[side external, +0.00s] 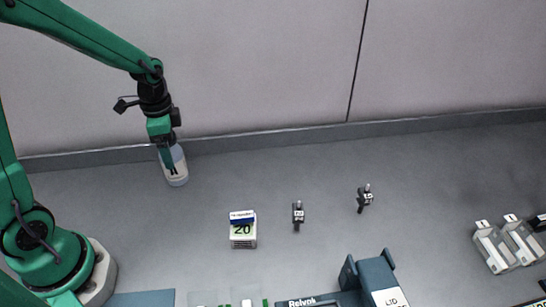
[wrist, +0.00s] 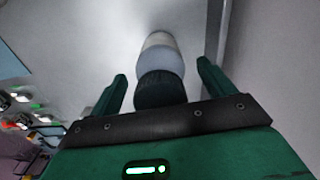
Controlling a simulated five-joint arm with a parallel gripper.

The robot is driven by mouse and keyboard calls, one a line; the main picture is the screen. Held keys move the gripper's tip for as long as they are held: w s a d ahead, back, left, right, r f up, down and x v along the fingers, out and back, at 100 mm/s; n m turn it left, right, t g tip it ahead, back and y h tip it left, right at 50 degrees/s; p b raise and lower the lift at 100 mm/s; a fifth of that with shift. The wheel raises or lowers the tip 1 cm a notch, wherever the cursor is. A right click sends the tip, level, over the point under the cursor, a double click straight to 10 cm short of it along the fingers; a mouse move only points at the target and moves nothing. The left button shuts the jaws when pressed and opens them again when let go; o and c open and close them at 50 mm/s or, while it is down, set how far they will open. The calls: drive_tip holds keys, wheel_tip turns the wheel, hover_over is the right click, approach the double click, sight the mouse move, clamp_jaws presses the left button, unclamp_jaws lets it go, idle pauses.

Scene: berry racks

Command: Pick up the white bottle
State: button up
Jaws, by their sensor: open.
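The white bottle (side external: 180,160) stands on the grey floor near the back wall in the side external view. My gripper (side external: 170,168) points down over it, its fingers overlapping the bottle's upper part in that view. In the wrist view the bottle (wrist: 160,60) shows a dark ribbed cap nearest my palm and a pale body beyond. My open gripper (wrist: 161,72) has one finger on each side of the bottle, with visible gaps on both sides. The side view partly hides the bottle behind the fingers.
A small box marked 20 (side external: 243,232) and two small black items (side external: 298,214) (side external: 364,198) stand to the right. A blue-grey holder (side external: 374,275) is at the front, and white holders (side external: 493,250) are far right. The back wall (side external: 270,70) rises close behind the bottle.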

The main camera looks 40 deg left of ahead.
drive_tip(key=c, duration=1.6)
drive_tip(key=shift+r, duration=0.15)
drive_tip(key=shift+r, duration=0.85)
wheel_tip(320, 180, up, 2)
drive_tip(key=shift+r, duration=0.15)
drive_tip(key=s+d+r, duration=0.1)
drive_tip(key=d+r, duration=0.1)
drive_tip(key=d, duration=0.1)
drive_tip(key=s+d+r, duration=0.2)
drive_tip(key=d, duration=0.2)
drive_tip(key=s+d+r, duration=0.1)
drive_tip(key=d+r, duration=0.1)
drive_tip(key=d, duration=0.2)
drive_tip(key=shift+s+r, duration=0.2)
drive_tip(key=shift+r, duration=0.2)
drive_tip(key=shift+a, duration=0.1)
